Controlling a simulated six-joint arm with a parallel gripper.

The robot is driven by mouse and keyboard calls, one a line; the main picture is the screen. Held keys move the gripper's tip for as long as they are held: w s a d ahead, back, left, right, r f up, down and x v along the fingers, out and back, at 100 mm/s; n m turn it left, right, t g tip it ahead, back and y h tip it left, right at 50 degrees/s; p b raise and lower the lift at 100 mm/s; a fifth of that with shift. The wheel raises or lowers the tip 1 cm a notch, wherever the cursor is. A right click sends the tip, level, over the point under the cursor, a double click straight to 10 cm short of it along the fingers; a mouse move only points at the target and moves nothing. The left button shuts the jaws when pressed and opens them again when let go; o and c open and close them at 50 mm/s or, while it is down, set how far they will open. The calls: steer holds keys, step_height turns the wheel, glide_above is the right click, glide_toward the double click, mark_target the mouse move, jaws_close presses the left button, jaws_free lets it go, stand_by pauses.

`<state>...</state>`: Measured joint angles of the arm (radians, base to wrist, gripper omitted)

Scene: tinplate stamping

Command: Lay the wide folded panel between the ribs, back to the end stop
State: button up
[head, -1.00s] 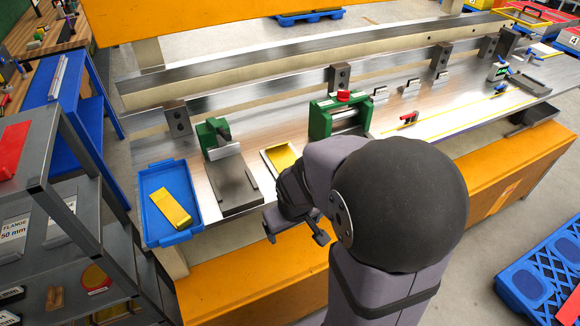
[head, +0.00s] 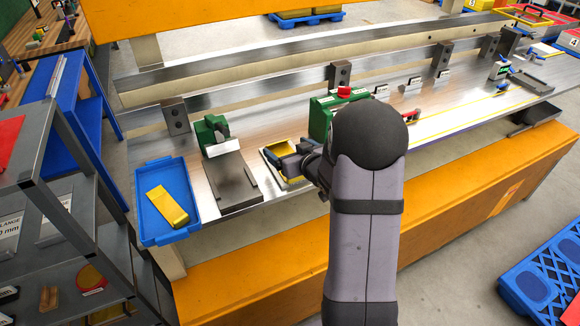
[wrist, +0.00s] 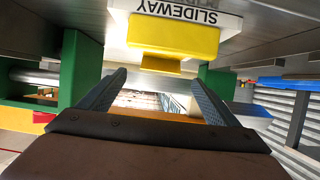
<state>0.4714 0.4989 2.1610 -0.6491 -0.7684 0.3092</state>
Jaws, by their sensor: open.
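A yellow folded panel (head: 274,163) sits in a pale shallow holder beside the green press, partly hidden by my gripper (head: 287,156). In the wrist view a yellow folded piece (wrist: 172,38) shows on a white plate marked SLIDEWAY (wrist: 225,20). My gripper (wrist: 158,78) is open, its two fingers apart with nothing clearly between them; the yellow piece lies just beyond the tips. Another yellow folded strip (head: 167,206) lies in the blue tray. I cannot tell which panel is the wide one. A dark grey plate with raised side edges (head: 231,184) lies before a green block; it looks empty.
The blue tray (head: 143,222) stands at the bench's left end. The green block (head: 209,131) stands behind the grey plate. A green press with a red knob (head: 344,92) is close behind my gripper. The bench top to the right is mostly clear, with small fixtures along its back.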

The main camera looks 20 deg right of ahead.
mark_target(279, 143)
steer(key=shift+p+x, duration=1.3)
steer(key=shift+x, duration=2.3)
steer(key=c, duration=1.1)
